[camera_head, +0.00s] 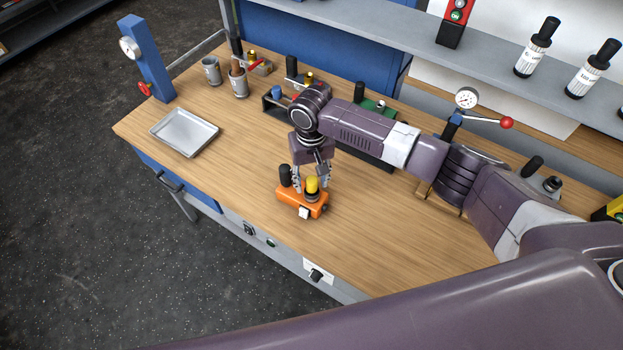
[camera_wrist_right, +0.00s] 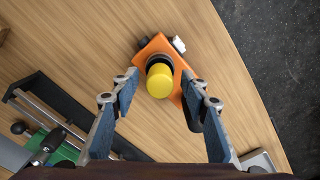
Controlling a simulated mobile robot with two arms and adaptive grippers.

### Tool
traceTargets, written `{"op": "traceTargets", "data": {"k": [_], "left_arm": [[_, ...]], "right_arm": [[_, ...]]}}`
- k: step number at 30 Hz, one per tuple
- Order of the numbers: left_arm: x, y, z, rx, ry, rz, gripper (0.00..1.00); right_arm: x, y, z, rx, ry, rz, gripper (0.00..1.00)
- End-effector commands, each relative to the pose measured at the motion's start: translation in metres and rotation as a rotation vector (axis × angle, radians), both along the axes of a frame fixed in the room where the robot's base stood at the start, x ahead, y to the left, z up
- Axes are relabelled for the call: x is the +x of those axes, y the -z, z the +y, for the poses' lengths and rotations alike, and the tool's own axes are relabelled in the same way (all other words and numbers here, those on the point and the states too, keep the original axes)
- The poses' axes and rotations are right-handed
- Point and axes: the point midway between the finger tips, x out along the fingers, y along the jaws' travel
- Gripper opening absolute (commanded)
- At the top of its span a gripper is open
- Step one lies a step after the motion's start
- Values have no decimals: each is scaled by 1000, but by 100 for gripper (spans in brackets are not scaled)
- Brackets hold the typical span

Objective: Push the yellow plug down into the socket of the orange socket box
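The orange socket box (camera_head: 300,203) sits on the workbench near its front edge. The yellow plug (camera_head: 312,184) stands upright on the box, above a dark ring that looks like the socket. How deep it sits cannot be told. In the right wrist view the plug (camera_wrist_right: 159,82) shows from above on the orange box (camera_wrist_right: 158,45). My right gripper (camera_head: 310,182) points down over the box. Its fingers (camera_wrist_right: 160,95) are apart in the wrist view, with the plug showing between them and no visible contact. A black cylinder (camera_head: 285,175) is beside the plug. My left gripper is not in view.
A metal tray (camera_head: 185,132) lies at the left of the bench (camera_head: 235,180). Grey cups (camera_head: 212,70), a blue post with a gauge (camera_head: 146,60) and a black rack stand toward the back. Bare wood surrounds the box, and the bench's front edge is close.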

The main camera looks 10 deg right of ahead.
Motion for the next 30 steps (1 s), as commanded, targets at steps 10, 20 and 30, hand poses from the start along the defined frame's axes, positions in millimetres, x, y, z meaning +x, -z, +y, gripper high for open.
{"op": "traceTargets", "data": {"k": [10, 20, 30], "left_arm": [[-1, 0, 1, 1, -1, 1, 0], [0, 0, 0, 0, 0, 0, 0], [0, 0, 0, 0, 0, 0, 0]], "right_arm": [[0, -5, 0, 0, 0, -1, 43], [1, -67, 1, 2, -1, -4, 43], [1, -116, 1, 1, -1, -1, 43]]}}
